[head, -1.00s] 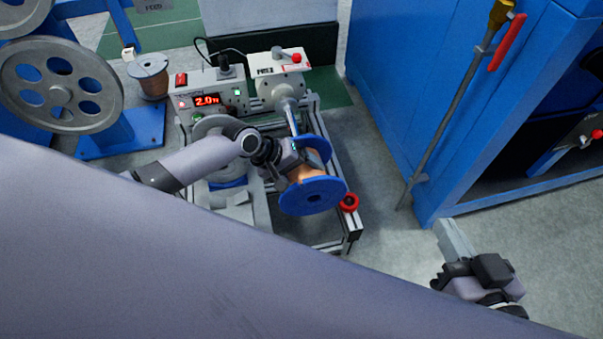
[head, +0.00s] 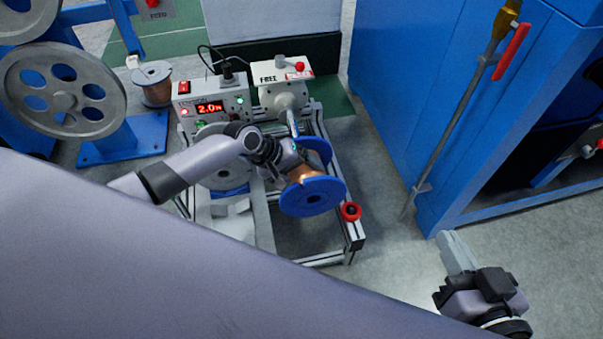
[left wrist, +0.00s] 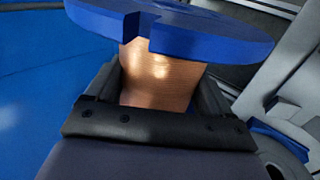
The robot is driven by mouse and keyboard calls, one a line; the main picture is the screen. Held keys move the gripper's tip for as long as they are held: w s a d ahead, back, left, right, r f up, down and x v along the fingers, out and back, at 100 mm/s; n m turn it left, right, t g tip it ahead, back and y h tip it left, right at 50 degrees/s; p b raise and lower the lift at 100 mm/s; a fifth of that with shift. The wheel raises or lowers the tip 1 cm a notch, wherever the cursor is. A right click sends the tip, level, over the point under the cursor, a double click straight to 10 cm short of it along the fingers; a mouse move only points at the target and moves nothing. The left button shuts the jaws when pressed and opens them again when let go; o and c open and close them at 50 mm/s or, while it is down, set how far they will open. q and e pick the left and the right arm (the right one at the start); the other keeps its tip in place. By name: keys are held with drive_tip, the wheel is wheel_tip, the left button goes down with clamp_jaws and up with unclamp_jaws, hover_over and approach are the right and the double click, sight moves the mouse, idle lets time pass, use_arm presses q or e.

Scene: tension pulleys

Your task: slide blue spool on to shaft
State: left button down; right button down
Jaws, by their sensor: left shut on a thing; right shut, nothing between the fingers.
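The blue spool (head: 312,197), wound with copper wire, is held by my left gripper (head: 296,168), which is shut around its copper middle. The left wrist view also shows the spool (left wrist: 160,75) between the fingers, one blue flange beyond them. The grey shaft (head: 292,122) sticks out of the white brake unit (head: 279,94) towards the spool's far flange. The shaft's end is hidden, so I cannot tell whether it enters the spool. The near flange's centre hole looks dark. My right gripper (head: 457,252) is shut and empty at the lower right, well apart from the spool.
A metal frame (head: 354,238) with a red knob (head: 350,211) lies below the spool. A control box (head: 212,105) with a red display stands left of the brake unit. A blue cabinet (head: 400,110) is at right. Another copper spool (head: 154,85) stands at left.

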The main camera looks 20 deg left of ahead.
use_arm(q)
drive_tip(key=shift+w+r+p, duration=0.1)
drive_tip(key=shift+r+p, duration=0.15)
drive_tip(key=shift+p, duration=0.1)
idle(0.3)
drive_tip(key=shift+w, duration=0.2)
idle(0.3)
drive_tip(key=shift+w+a+b, duration=0.65)
drive_tip(key=shift+w, duration=0.25)
drive_tip(key=shift+w+a, duration=0.1)
drive_tip(key=shift+w, duration=0.05)
idle(0.8)
drive_tip(key=shift+w+a+b, duration=0.3)
drive_tip(key=shift+w+a, duration=0.15)
drive_tip(key=shift+w, duration=0.25)
drive_tip(key=shift+w+a+b, duration=0.4)
drive_tip(key=shift+w+b, duration=0.05)
drive_tip(key=shift+w, duration=0.1)
drive_tip(key=shift+p, duration=0.3)
idle(0.7)
drive_tip(key=shift+w+a, duration=0.1)
idle(0.3)
